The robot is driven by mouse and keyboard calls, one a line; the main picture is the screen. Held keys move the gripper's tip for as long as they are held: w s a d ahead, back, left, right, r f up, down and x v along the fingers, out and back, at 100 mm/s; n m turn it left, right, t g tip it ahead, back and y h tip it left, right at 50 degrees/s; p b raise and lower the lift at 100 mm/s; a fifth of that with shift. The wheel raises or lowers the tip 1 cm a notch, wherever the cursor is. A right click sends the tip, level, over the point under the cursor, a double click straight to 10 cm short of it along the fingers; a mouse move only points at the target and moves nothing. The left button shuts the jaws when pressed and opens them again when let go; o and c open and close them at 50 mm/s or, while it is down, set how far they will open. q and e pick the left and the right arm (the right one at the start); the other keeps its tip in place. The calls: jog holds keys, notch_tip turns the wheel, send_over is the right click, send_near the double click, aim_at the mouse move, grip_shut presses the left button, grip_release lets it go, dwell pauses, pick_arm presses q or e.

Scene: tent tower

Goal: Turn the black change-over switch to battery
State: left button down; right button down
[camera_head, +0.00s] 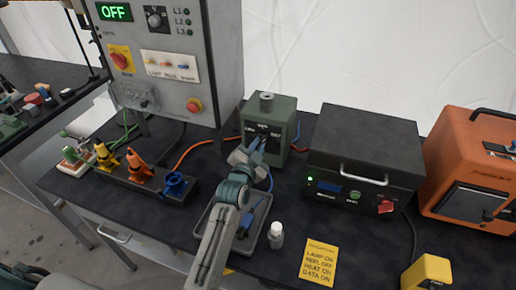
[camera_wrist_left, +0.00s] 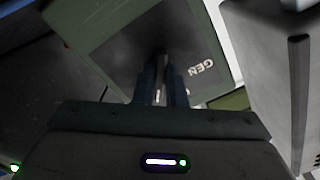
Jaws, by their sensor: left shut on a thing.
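The change-over switch is a green box (camera_head: 285,112) with a dark front face, standing on the table behind my left gripper. Small white labels show on that face, and GEN is readable in the left wrist view (camera_wrist_left: 203,68). My left gripper (camera_head: 262,148) is at the front of the box. Its two fingers (camera_wrist_left: 165,88) are shut on the black switch handle (camera_wrist_left: 163,52), which is mostly hidden between them. I cannot tell exactly which position the handle points to. My right gripper is not in view.
A grey panel (camera_head: 215,60) reading OFF stands at back left. Yellow, orange and blue connectors (camera_head: 175,184) sit before it. A black unit (camera_head: 365,145) and orange case (camera_head: 470,150) stand right.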

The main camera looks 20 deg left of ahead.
pick_arm(q)
jog(key=shift+f+m+b, duration=0.1)
jog(key=shift+m+b, duration=0.2)
jog(key=shift+m, duration=2)
jog(key=c, duration=1.5)
grip_release()
jog(key=s+b, duration=0.1)
jog(key=s, duration=0.2)
jog(key=s+b, duration=0.1)
jog(key=s, duration=0.3)
jog(key=s+b, duration=0.1)
jog(key=s, duration=0.3)
jog(key=shift+a, duration=0.25)
jog(key=shift+w, duration=0.1)
